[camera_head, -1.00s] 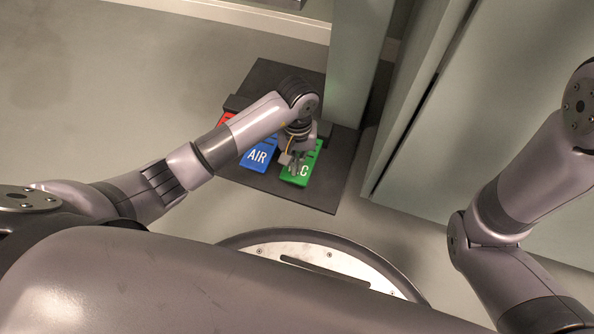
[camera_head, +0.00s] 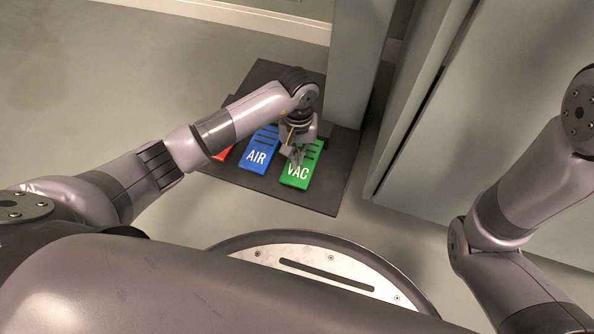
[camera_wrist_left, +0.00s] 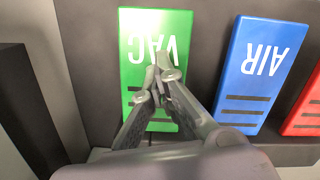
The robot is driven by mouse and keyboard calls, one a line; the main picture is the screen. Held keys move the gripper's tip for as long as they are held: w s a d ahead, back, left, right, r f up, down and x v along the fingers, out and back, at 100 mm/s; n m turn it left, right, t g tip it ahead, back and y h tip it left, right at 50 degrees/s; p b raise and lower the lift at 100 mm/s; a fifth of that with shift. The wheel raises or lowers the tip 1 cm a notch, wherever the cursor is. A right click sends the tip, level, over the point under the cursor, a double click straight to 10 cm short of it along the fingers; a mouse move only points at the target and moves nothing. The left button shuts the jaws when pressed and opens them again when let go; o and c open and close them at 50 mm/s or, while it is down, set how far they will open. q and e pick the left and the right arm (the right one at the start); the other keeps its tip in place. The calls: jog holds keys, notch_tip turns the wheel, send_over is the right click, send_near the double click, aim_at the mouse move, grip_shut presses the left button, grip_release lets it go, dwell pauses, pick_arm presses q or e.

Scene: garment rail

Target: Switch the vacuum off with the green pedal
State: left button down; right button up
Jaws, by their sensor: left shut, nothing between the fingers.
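The green pedal marked VAC (camera_head: 299,182) lies at the right of a dark pedal base (camera_head: 330,199) on the floor. It also shows in the left wrist view (camera_wrist_left: 137,35), with its letters upside down. My left gripper (camera_head: 296,158) is shut and empty, fingertips pointing down over the green pedal, just behind the VAC letters. In the left wrist view its fingertips (camera_wrist_left: 158,72) hide part of the pedal's middle. I cannot tell whether they touch it. My right gripper is out of view; only my right arm shows.
The blue AIR pedal (camera_head: 258,155) is just left of the green one, and a red pedal (camera_head: 222,154) is partly hidden behind my left arm. A grey-green post (camera_head: 355,60) stands behind the base. A large panel (camera_head: 500,120) rises at the right.

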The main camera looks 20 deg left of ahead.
pick_arm(q)
jog(key=shift+w+a, duration=0.1)
jog(key=shift+w, duration=0.05)
jog(key=shift+w+r, duration=0.1)
jog(key=shift+r, duration=0.25)
notch_tip(320, 180, up, 11)
jog(key=shift+w+r, duration=0.15)
jog(key=shift+w, duration=0.3)
jog(key=shift+a, duration=0.1)
